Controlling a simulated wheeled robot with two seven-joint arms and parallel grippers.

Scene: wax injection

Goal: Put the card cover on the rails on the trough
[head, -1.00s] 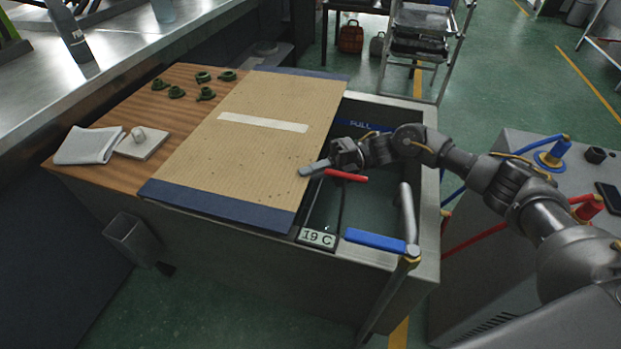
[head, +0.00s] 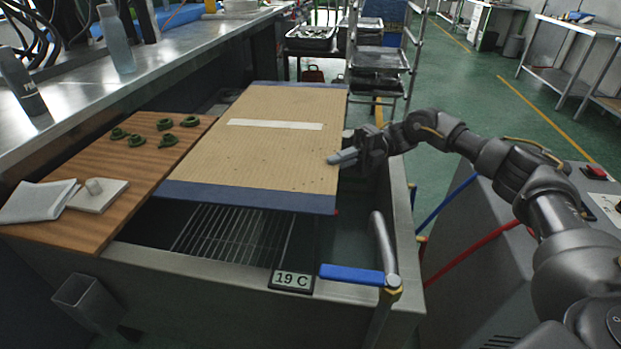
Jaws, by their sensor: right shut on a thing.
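The card cover (head: 265,156) is a tan corrugated sheet with dark blue end strips and a white strip across it. It lies over the trough (head: 222,283), its left side beside or over the wooden board. My right gripper (head: 335,159) is shut on the right edge of the card cover. The cover's near edge is raised above a wire rack (head: 225,236) inside the trough. The rails are mostly hidden, and I cannot tell whether the cover touches them. My left gripper is not in view.
A wooden board (head: 75,225) at left bears several green pieces (head: 136,141), a folded cloth (head: 38,202) and a white block. A blue-handled lever (head: 352,274) and a 19 C display (head: 291,281) are at the trough's front right. A metal bin (head: 92,303) hangs at front left.

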